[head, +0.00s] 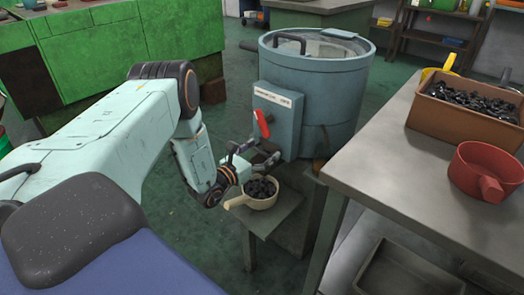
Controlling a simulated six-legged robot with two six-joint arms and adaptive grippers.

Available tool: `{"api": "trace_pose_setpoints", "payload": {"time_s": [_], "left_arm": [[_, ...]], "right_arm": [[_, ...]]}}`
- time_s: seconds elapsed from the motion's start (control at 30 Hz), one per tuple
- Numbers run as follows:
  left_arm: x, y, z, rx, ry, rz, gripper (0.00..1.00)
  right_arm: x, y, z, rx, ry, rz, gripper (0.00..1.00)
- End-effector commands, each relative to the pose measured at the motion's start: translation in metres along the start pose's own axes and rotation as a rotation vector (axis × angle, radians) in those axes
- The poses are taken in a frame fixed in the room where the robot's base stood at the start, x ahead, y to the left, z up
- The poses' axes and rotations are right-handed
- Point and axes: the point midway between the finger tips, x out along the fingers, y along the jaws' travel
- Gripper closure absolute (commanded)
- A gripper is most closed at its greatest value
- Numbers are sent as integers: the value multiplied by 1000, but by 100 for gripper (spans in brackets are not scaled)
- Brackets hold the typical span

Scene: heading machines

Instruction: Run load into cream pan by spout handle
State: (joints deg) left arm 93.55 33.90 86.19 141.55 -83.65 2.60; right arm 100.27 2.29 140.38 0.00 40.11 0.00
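The cream pan (266,206) stands on a small grey stand below the machine, its handle pointing left. Dark small pieces (261,188) lie in it. The blue-grey drum machine (335,95) stands behind, with a control box (277,117) on its front. A red spout handle (262,123) sticks up at the box's lower left. My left gripper (262,151) is just above the pan and below the red handle. Its fingers look spread apart, with nothing seen held. The spout mouth is mostly hidden behind the gripper. My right gripper is out of view.
A grey bench (392,132) on the right bears a brown bin (452,121) of dark pieces, a red pan (479,174) and a yellow pan (441,69). A grey tray (408,273) lies below the bench. Green cabinets (118,45) stand at the back left.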

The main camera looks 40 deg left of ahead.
Motion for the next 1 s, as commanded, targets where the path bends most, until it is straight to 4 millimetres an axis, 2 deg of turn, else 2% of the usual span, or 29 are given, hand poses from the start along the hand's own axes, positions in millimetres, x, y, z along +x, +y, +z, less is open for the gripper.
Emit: {"api": "trace_pose_setpoints", "payload": {"time_s": [0.17,0.27,0.5,0.7,0.83,1.0], "left_arm": [[-6,-1,-1,-1,3,0,16],[-19,0,-1,-3,3,2,16],[-70,1,0,-4,3,5,16],[-104,1,0,-3,0,4,16],[-115,0,1,-1,-2,1,16],[-121,0,1,0,-2,0,16]], "right_arm": [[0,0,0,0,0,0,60],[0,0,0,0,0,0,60],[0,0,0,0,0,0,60],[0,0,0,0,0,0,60],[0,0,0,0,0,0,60],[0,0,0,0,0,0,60]]}}
